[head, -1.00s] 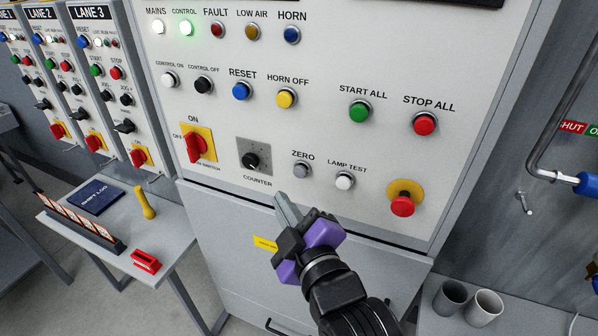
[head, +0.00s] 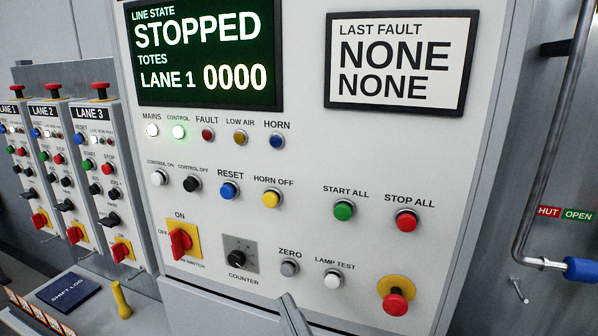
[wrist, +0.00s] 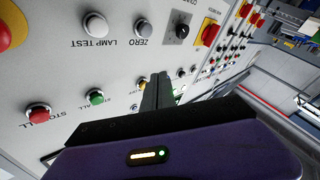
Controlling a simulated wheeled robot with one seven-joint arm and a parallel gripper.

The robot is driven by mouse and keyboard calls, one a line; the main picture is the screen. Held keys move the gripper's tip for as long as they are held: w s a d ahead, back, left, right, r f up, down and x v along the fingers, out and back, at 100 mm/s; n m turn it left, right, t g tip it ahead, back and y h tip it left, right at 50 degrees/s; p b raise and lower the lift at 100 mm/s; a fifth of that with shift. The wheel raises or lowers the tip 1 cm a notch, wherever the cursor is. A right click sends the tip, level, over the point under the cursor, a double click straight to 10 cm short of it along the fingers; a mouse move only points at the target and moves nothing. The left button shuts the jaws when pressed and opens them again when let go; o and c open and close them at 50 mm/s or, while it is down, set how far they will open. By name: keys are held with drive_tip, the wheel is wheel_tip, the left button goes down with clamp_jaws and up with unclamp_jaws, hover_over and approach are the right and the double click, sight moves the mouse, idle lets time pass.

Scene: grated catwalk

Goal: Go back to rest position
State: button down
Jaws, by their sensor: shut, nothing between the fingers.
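My gripper (head: 292,312) shows only as grey fingertips at the bottom edge of the head view, in front of the lower part of the control panel (head: 330,150). In the wrist view my gripper (wrist: 157,92) has its fingers together, with nothing between them, over the panel face. The purple gripper body fills the bottom of that view. I cannot tell the exact gap to the panel. The arm behind the fingers is out of the head view.
The screen (head: 205,55) reads STOPPED, LANE 1 0000. The fault display (head: 400,62) reads NONE. Lane panels stand at left. A shelf holds a shift log (head: 68,291) and yellow object (head: 121,299). A pipe with a blue grip (head: 582,270) is at right.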

drive_tip(key=s+d+f+m+g+h, duration=0.1)
drive_tip(key=s+d+f, duration=0.4)
drive_tip(key=s, duration=0.6)
drive_tip(key=s+d+f+m+g+h, duration=0.1)
drive_tip(key=s+d+f+m+h, duration=0.3)
drive_tip(key=s+d, duration=0.5)
drive_tip(key=s+d+f+m+g+h, duration=0.1)
drive_tip(key=s+d+f+m+h, duration=0.2)
drive_tip(key=s, duration=1.1)
drive_tip(key=d+f+m, duration=0.2)
drive_tip(key=d+f, duration=0.2)
drive_tip(key=shift+s+d+f, duration=0.15)
drive_tip(key=shift+s+f, duration=0.05)
drive_tip(key=shift+f, duration=0.1)
